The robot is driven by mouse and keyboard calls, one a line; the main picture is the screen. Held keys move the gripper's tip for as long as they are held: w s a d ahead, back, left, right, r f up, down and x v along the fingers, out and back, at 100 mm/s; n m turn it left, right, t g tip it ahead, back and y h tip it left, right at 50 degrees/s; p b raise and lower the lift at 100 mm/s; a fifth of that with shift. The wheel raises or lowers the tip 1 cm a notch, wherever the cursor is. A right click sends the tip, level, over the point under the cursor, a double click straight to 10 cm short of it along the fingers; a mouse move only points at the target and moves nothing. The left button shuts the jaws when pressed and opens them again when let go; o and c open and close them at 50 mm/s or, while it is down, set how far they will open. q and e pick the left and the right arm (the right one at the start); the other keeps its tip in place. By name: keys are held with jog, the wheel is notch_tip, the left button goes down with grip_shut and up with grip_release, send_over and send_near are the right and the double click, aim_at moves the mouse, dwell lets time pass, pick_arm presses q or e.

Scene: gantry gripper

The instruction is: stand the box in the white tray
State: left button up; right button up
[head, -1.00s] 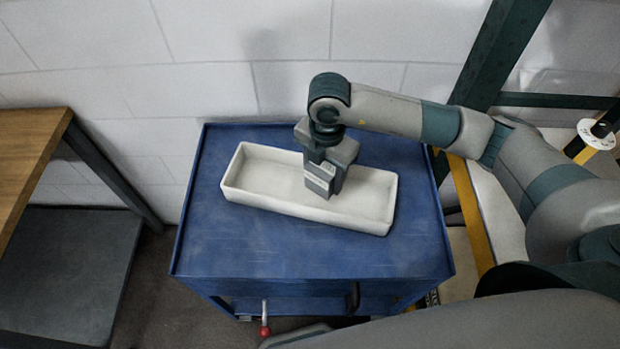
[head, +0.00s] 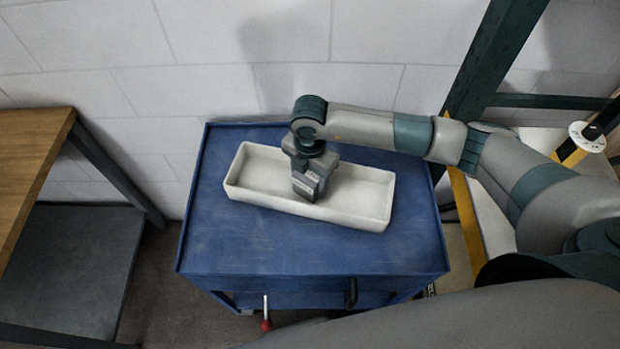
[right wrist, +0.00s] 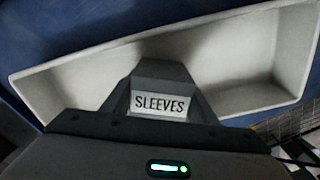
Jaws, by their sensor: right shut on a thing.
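The white tray (head: 360,210) is a long, shallow, open trough on top of a blue cart; it also shows in the right wrist view (right wrist: 75,85). My right gripper (head: 311,174) points down over the tray's middle, slightly left of centre. It is shut on a small dark grey box (head: 304,188) with a white label. In the right wrist view the label (right wrist: 160,104) reads "SLEEVES". The box looks upright between the jaws, within the tray's outline. I cannot tell whether its underside touches the tray floor. My left gripper is not in view.
The blue cart top (head: 230,240) is bare around the tray. A wooden table (head: 30,150) with a dark lower shelf stands at the left. A white block wall is behind. A dark green frame post (head: 490,60) and a yellow strip (head: 465,220) are at the right.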

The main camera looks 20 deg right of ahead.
jog(key=shift+f, duration=0.3)
jog(key=shift+f, duration=0.1)
jog(key=shift+f, duration=0.15)
jog(key=o, duration=1.3)
